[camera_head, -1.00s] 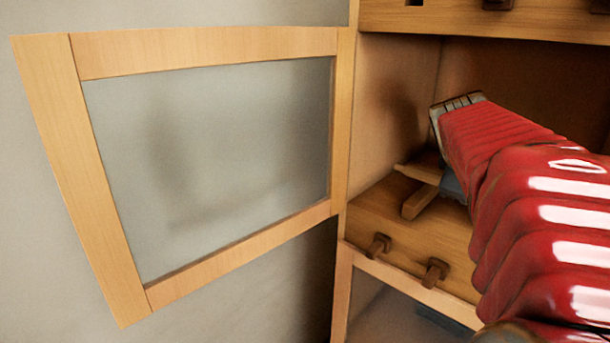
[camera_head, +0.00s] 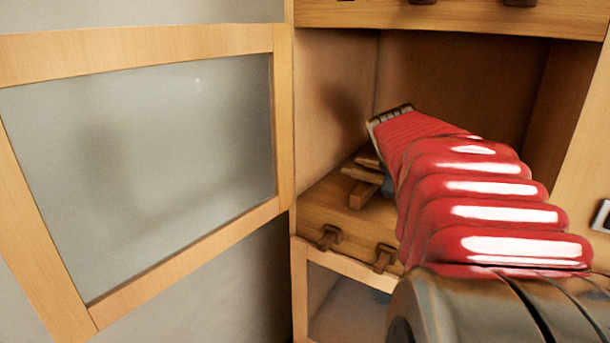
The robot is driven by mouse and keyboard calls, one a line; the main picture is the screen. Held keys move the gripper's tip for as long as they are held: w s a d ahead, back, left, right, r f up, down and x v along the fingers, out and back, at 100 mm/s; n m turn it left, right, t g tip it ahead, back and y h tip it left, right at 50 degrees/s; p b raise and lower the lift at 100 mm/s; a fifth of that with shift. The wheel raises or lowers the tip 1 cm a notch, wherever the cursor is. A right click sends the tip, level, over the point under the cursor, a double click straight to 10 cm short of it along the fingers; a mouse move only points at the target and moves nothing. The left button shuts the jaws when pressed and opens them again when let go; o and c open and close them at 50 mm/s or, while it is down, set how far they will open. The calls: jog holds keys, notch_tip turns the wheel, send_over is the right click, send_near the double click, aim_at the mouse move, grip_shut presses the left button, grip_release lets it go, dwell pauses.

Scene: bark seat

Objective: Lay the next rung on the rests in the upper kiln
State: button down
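The upper kiln is an open wooden compartment (camera_head: 325,140) with a wooden floor. Inside, near its left wall, a short light wooden bar (camera_head: 362,196) lies at the front of the floor. Another wooden piece (camera_head: 360,173) sits just above and behind it; I cannot tell which is a rung and which a rest. My red-sleeved arm reaches into the compartment from the lower right. A small blue-grey part, probably of my gripper (camera_head: 388,188), shows beside the wooden pieces. My arm hides the fingers, so their grip and any contact are unclear.
The glazed, wood-framed door (camera_head: 285,120) stands open to the left. Two dark brown pegs (camera_head: 330,237) (camera_head: 385,258) stick out below the opening. A lower glazed compartment (camera_head: 345,305) is underneath. The right part of the upper compartment looks empty.

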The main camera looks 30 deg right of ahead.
jog(key=c, duration=1.5)
grip_release()
jog(key=v, duration=1.3)
jog(key=shift+s+a+r, duration=0.1)
jog(key=shift+a+r, duration=0.1)
jog(key=shift+a, duration=0.1)
